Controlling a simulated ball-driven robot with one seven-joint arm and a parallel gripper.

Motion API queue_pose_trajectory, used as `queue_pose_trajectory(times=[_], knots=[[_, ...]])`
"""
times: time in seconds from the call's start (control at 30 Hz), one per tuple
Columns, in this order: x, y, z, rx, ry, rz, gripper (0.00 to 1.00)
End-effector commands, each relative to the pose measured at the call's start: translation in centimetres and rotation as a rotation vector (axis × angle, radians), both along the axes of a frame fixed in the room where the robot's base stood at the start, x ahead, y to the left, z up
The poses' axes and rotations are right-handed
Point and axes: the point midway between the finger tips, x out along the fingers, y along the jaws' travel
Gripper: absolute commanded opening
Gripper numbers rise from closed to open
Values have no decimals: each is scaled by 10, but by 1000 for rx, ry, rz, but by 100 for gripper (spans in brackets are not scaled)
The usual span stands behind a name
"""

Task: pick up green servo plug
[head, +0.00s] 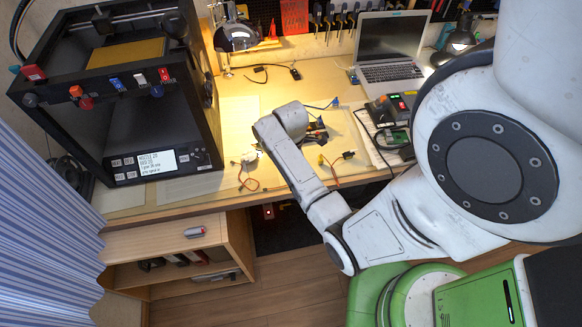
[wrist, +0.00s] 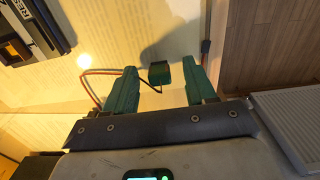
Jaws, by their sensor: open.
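A small dark green block with a thin wire, which looks like the green servo plug (wrist: 158,72), shows in the wrist view between the tips of my gripper (wrist: 161,82). The two green fingers stand apart, with a gap on each side of the block. I cannot tell how far the block lies below the fingertips. In the head view my gripper (head: 316,131) is over the desk, partly hidden by my arm, and I cannot make out the plug there.
The desk (head: 328,78) also bears a black printer (head: 115,95), a laptop (head: 390,48) and loose servo wires (head: 345,157). A small cable connector (wrist: 205,48) lies beside the right finger in the wrist view. The desk's front edge is close, with wooden floor (head: 295,295) beyond it.

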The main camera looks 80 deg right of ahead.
Motion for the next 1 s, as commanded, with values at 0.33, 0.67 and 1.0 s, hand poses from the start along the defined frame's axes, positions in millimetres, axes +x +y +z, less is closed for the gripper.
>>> queue_pose_trajectory(times=[0.33, 0.67, 1.0], knots=[[0, 0, 0, 0, 0, 0, 34], [0, 0, 1, 0, 0, 0, 3], [0, 0, 1, -1, 0, 0, 0]])
